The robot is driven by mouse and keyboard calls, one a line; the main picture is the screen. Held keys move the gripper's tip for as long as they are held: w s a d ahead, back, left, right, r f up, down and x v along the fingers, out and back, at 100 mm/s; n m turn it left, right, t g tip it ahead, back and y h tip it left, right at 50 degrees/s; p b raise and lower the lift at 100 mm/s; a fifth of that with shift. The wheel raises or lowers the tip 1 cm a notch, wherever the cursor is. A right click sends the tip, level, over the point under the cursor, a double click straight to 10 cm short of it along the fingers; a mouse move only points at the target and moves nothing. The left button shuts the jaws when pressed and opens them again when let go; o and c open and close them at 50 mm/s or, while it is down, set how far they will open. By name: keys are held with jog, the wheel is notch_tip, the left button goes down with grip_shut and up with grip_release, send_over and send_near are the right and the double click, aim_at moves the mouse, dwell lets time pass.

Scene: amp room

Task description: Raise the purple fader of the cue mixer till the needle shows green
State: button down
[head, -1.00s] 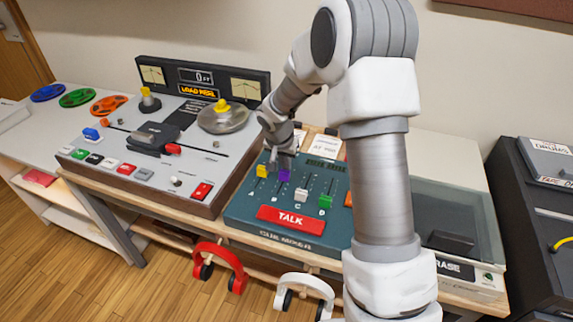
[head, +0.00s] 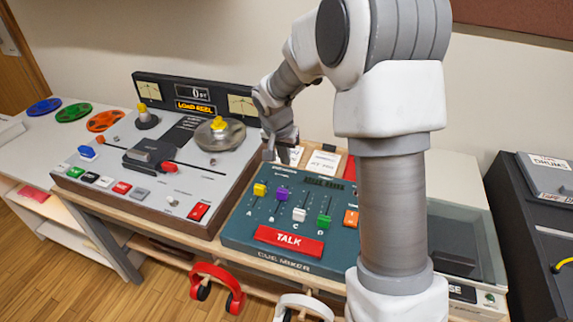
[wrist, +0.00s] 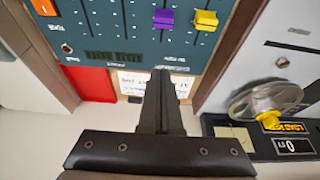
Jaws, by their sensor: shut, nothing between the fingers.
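The cue mixer (head: 240,232) is a teal panel on the bench in the head view. Its purple fader (head: 281,193) stands high in its slot, about level with the yellow fader (head: 260,189). The purple fader also shows in the wrist view (wrist: 163,18). My gripper (head: 281,157) is shut and empty, beyond the mixer's back edge near the white cards. In the wrist view its closed fingers (wrist: 160,74) point toward the purple fader, with a clear gap. I cannot make out a needle on the mixer itself.
The white fader (head: 299,215) and green fader (head: 323,222) sit lower, above the red TALK bar (head: 289,241). A tape machine (head: 150,180) with two small meters (head: 148,90) (head: 243,105) stands at left; their needles are too small to read. My arm covers the mixer's right side.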

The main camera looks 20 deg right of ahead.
jog(key=r, duration=0.1)
jog(key=n+p, duration=0.2)
jog(key=n, duration=2)
send_near(282, 194)
jog(key=s+a+r, duration=0.1)
jog(key=a+r, duration=0.1)
jog(key=s+a+n, duration=0.2)
jog(key=s+n, duration=0.2)
jog(key=n, duration=1)
jog(key=b+x, duration=0.2)
jog(key=x, duration=0.3)
jog(key=b+x, duration=0.2)
jog(key=x, duration=0.3)
jog(key=shift+s+f, duration=0.1)
jog(key=shift+s, duration=0.1)
jog(key=w+d, duration=0.2)
jog(key=shift+w, duration=0.35)
jog(key=shift+w+d, duration=0.2)
jog(key=shift+w, duration=0.2)
